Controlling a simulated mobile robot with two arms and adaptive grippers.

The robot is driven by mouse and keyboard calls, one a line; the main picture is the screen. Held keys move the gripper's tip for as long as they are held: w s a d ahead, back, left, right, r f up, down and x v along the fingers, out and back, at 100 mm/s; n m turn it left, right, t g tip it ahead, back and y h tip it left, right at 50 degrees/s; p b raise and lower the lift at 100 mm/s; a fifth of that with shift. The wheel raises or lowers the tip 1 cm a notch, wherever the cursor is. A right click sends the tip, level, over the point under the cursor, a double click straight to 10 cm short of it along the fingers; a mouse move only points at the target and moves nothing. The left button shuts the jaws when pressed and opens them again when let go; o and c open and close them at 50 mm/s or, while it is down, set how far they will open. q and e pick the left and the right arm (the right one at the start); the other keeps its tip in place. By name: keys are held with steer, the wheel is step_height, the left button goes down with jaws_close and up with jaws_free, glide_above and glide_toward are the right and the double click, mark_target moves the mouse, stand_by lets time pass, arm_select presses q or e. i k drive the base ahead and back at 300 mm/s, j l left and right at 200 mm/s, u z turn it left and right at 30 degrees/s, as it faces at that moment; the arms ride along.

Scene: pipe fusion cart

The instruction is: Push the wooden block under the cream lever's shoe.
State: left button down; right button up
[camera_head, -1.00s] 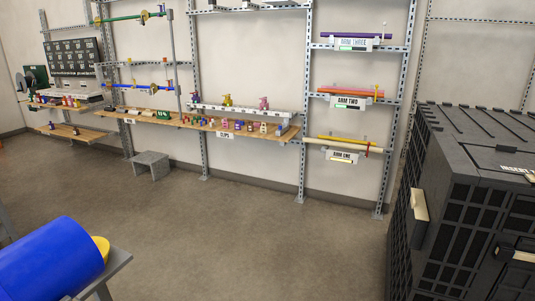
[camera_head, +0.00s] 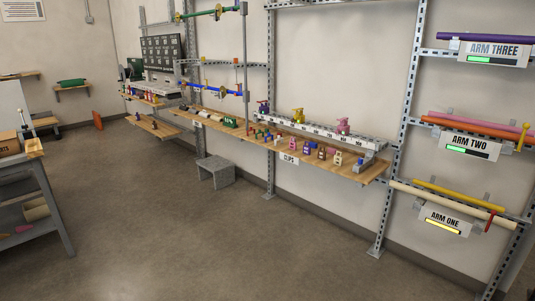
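Neither of my grippers is in view. On the cart at the left edge, a small light-wood piece (camera_head: 35,147) sits at the near corner of the top. A thin upright part (camera_head: 23,119) stands just behind it. They are too small to tell whether they are the wooden block and the cream lever, and no shoe can be made out.
The grey cart (camera_head: 60,215) stands at the left, with rolls on its lower shelf. A wooden shelf of clips (camera_head: 290,150) runs along the wall. Racks of coloured pipes (camera_head: 450,205) are at the right. A grey stool (camera_head: 215,172) stands below the shelf. The middle floor is clear.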

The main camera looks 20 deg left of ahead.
mark_target(33, 148)
steer(key=i+j+u, duration=0.25)
steer(key=i+u, duration=0.6)
steer(key=i, duration=0.15)
steer(key=i+u, duration=0.4)
steer(key=i, duration=0.15)
steer(key=i+l+u, duration=0.4)
steer(key=i+u, duration=0.5)
steer(key=i, duration=1.45)
steer(key=l, duration=0.05)
